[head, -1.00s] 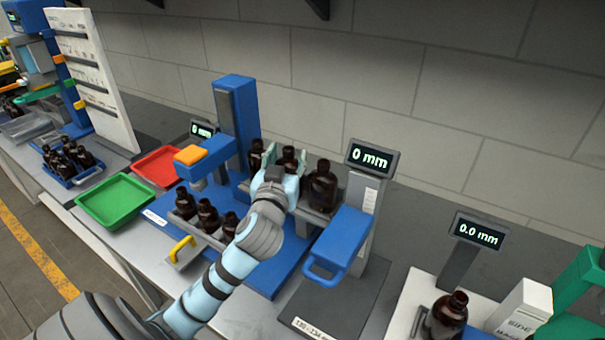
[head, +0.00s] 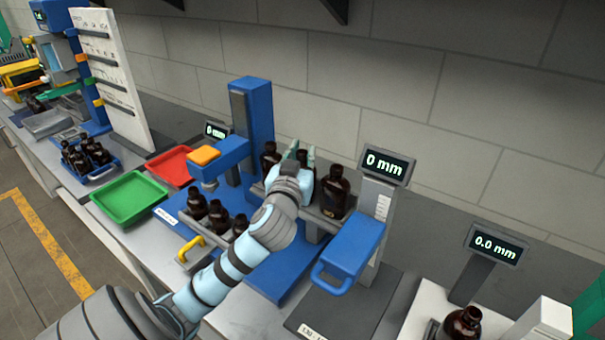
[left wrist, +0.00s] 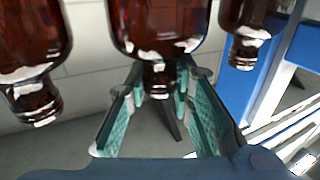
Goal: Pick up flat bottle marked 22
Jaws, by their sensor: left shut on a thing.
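Three amber bottles stand in a row on the raised grey rack behind the blue base in the head view: a left one (head: 270,156), a middle one (head: 302,158) and a right one (head: 334,192). My left gripper (head: 302,154) is at the middle bottle and shut on its neck. In the left wrist view the middle bottle (left wrist: 158,25) appears neck-down in the picture, its neck between the green-padded fingers (left wrist: 160,100). The neighbouring bottles show on either side, apart from the fingers. I cannot read a 22 on any bottle. My right gripper is not in view.
More bottles (head: 218,214) stand in a front grey tray with a yellow handle (head: 188,247). A blue gauge column (head: 252,120) rises at the left, a blue-handled gauge (head: 350,247) at the right. Green (head: 130,198) and red (head: 168,167) trays lie left.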

